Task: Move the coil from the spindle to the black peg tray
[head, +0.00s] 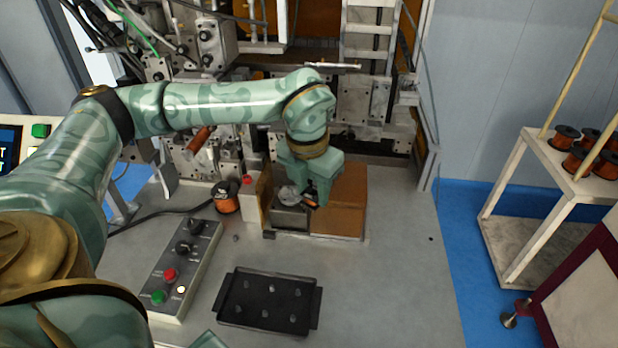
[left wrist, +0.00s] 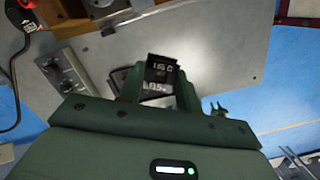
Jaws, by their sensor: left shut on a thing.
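My left gripper (head: 308,193) is at the front of the winder, beside a round silvery part (head: 288,194) that looks like the spindle end. It is shut on a small dark and orange piece, the coil (head: 311,197), mostly hidden by the jaws. I cannot tell whether the coil is clear of the spindle. In the left wrist view, a black block with white lettering shows at the left gripper (left wrist: 160,85); the coil is not clear there. The black peg tray (head: 280,303) lies on the bench in front, its several pegs bare.
A control box (head: 184,262) with knobs and buttons stands left of the tray. A copper wire spool (head: 226,197) stands left of the winder's brown block (head: 343,205). A cart (head: 535,170) with several spools is at right. The bench right of the tray is clear.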

